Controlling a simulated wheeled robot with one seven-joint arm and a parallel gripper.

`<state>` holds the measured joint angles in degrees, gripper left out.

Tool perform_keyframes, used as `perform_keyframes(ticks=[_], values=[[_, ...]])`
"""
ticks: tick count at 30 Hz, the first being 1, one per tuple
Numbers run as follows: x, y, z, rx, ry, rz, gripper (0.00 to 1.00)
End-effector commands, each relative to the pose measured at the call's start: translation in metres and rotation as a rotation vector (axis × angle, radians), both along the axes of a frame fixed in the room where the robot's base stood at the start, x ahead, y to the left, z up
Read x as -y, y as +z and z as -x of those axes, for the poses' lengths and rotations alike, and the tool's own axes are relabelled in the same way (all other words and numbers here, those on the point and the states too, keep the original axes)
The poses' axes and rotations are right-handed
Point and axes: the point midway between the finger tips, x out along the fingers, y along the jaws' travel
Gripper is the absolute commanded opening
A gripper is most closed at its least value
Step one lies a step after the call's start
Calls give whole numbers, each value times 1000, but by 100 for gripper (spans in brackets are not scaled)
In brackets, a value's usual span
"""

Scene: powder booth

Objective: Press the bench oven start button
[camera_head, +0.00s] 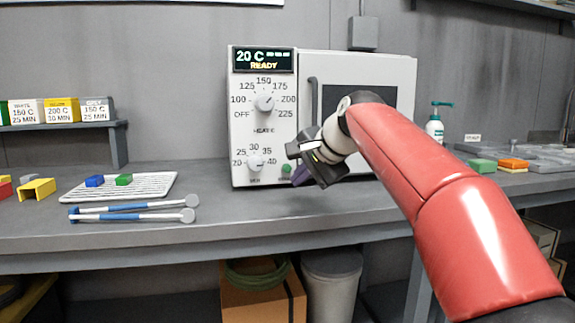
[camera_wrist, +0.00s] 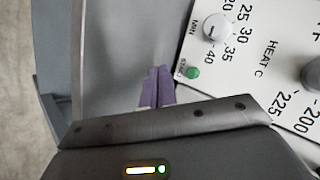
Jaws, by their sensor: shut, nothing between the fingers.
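The bench oven (camera_head: 307,110) stands on the bench against the wall, its display reading 20 C and READY. Its green start button (camera_head: 286,169) is low on the control panel, right of the lower timer dial (camera_head: 255,163). My gripper (camera_head: 303,178) is in front of the panel's lower right, close to the button. Its purple fingertips (camera_wrist: 157,86) are shut together and empty, to the left of the button in the wrist view. I cannot tell the exact gap to the panel.
A white rack (camera_head: 150,190) holds a blue and a green block, with two blue-handled tools (camera_head: 135,213) in front. Yellow and red pieces lie far left. A pump bottle (camera_head: 435,128) and trays stand right. The bench front before the oven is clear.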

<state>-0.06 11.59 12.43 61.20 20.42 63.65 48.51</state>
Motion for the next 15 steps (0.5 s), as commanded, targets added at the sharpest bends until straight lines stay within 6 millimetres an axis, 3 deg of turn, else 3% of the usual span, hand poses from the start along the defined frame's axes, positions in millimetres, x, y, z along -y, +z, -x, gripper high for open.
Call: perform_keyframes(ticks=[7,15], values=[[-10,5,-34,-3,1,0,0],[-15,2,-53,0,1,1,0]])
